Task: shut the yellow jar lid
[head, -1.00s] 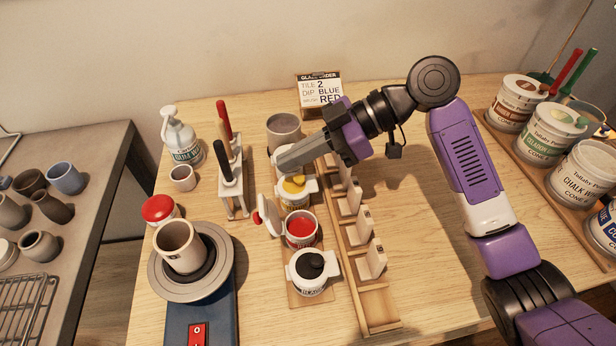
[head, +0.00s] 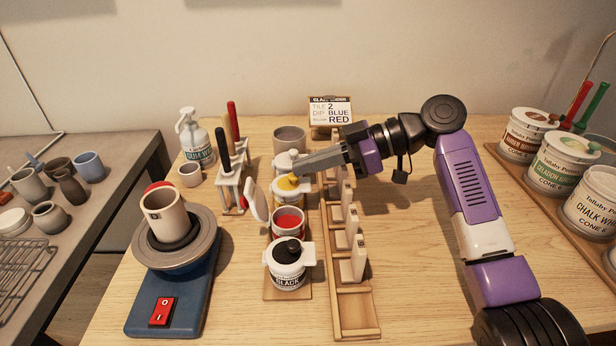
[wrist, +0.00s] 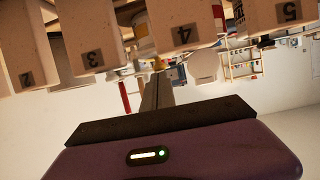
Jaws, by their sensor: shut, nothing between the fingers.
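The yellow jar (head: 288,199) stands in the row of small glaze jars, behind the red jar (head: 289,228). Its yellow-topped lid (head: 286,183) appears to lie over the mouth; I cannot tell whether it is fully seated. My gripper (head: 298,172) is shut and empty, its tip just above and behind the yellow top at the right; I cannot tell if they touch. The shut fingers also show in the wrist view (wrist: 157,92). The red jar is open, its white lid (head: 257,201) standing up at the left. The black jar (head: 288,270) in front has its black-topped lid down.
A wooden rack (head: 357,309) of upright numbered tiles runs close along the jars' right side. A tool stand (head: 231,190) stands at the left. A pottery wheel (head: 176,250) with a cup is front left. Large glaze tubs (head: 560,163) line the right edge.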

